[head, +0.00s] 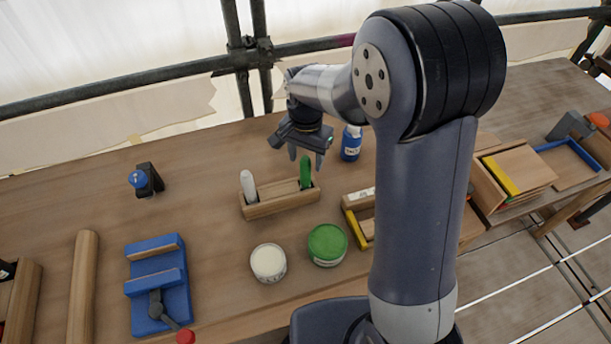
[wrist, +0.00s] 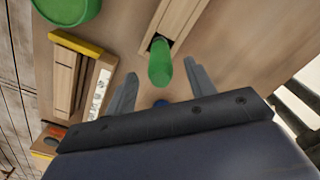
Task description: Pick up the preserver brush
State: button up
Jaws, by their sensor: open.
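A green-handled brush (head: 306,174) and a white-handled brush (head: 248,184) stand upright in a wooden holder (head: 283,203) on the workbench. No readable label tells which is the preserver brush. My gripper (head: 306,157) is open and points down above the green handle at the holder's right end. In the wrist view the green handle (wrist: 160,66) shows in the gap between my open fingertips (wrist: 159,70), with space on both sides. Its lower part is hidden in the holder slot. The white-handled brush is not visible there.
A blue bottle (head: 351,145) stands close behind the holder to the right. A green tin (head: 327,245) and a cream tin (head: 268,263) stand in front. A wooden box with a yellow edge (head: 357,228) lies right of the holder.

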aim_at(305, 168)
jog(key=shift+a+f+p, duration=0.1)
jog(key=shift+f+p, duration=0.4)
jog(key=shift+f, duration=1.8)
jog(key=shift+c, duration=0.5)
jog(key=c, duration=1)
